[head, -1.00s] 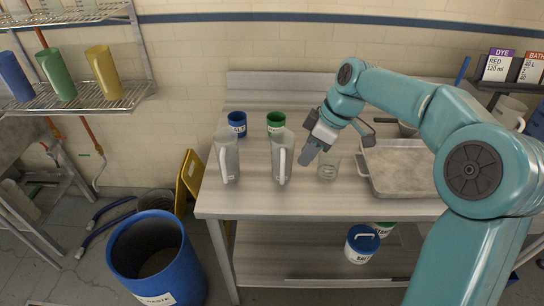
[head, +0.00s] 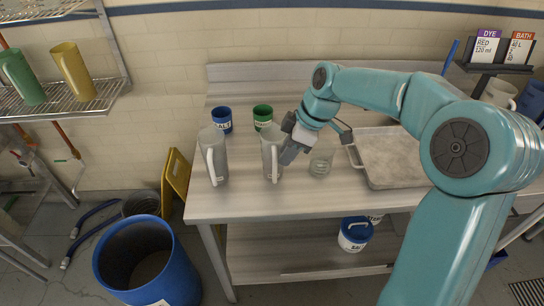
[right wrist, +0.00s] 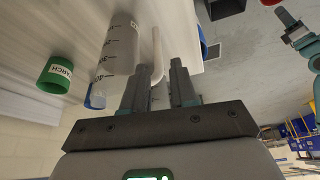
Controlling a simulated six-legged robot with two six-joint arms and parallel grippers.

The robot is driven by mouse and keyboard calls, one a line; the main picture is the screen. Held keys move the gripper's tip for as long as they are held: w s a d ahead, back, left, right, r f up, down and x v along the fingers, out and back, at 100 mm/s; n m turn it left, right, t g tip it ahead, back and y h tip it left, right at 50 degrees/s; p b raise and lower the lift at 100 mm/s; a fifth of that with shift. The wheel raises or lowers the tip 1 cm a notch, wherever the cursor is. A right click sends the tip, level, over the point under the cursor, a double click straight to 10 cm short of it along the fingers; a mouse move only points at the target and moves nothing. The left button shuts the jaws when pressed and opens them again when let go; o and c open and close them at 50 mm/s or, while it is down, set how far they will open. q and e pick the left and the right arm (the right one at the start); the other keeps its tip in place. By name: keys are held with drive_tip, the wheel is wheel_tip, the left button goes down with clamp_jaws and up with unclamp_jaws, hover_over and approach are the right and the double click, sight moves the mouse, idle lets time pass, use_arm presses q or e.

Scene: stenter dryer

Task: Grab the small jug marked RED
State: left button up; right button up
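Two clear, pale jugs with handles stand upright on the bench in the head view, one at left (head: 216,160) and one further right (head: 270,148). My right gripper (head: 287,157) is at the right-hand jug, beside its handle. In the right wrist view that jug (right wrist: 121,48) has dark graduation marks and a partly visible label near its rim that I cannot read fully. Its handle (right wrist: 157,48) shows between and beyond the fingertips of my open right gripper (right wrist: 157,72). What looks like my left gripper (right wrist: 285,18) shows small at top right; its opening is unclear.
A blue cup (head: 222,120) and a green cup (head: 262,117) stand behind the jugs. A glass beaker (head: 321,161) stands close right of the gripper, then a metal tray (head: 394,160). Cards reading DYE RED (head: 486,46) and BATH stand at right. A blue bin (head: 172,245) is on the floor.

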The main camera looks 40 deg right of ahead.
sight(274, 161)
drive_tip(key=x, duration=0.6)
drive_tip(key=shift+d, duration=0.15)
drive_tip(key=shift+w, duration=0.1)
clamp_jaws()
drive_tip(key=shift+r, duration=0.15)
